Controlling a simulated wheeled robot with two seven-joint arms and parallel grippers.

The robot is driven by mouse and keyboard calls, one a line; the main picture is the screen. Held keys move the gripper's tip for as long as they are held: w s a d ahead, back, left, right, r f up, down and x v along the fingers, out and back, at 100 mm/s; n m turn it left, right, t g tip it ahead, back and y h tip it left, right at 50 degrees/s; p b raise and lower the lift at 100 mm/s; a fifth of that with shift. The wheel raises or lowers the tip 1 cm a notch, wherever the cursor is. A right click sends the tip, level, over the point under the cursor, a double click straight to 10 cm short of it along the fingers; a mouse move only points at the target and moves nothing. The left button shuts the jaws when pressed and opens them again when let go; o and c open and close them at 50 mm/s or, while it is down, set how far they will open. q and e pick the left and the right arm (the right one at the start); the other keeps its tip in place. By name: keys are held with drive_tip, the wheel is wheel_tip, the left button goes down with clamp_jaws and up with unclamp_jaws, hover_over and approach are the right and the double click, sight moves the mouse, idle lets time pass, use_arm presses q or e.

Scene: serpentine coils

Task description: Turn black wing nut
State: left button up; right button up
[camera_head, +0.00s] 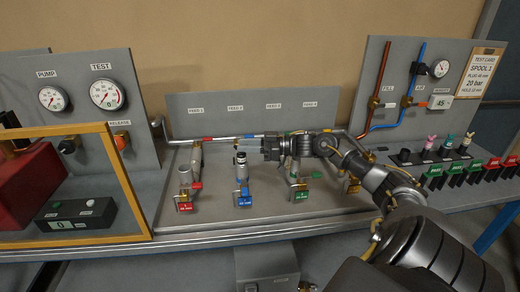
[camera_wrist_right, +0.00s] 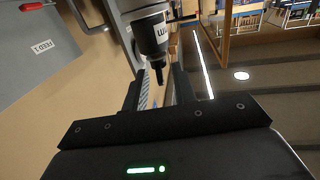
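I cannot clearly make out a wing nut shape. A dark-banded fitting (camera_head: 241,160) stands upright above the blue tag (camera_head: 243,197), in the second place from the left on the bench. My right gripper (camera_head: 257,146) reaches in from the right, level, just right of the fitting's top. The fingers are apart, and a small blue part shows in the gap. I cannot tell whether they touch anything. My left gripper is out of view.
A green-tagged place (camera_head: 302,195) lies under my right arm. A pipe with coloured bands runs behind. A yellow-framed guard (camera_head: 128,186) stands at left, and red and green blocks (camera_head: 478,170) at right.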

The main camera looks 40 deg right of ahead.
drive_tip(key=b+v, duration=0.1)
drive_tip(key=v, duration=0.6)
drive_tip(key=shift+b, duration=0.35)
drive_tip(key=shift+r, duration=0.15)
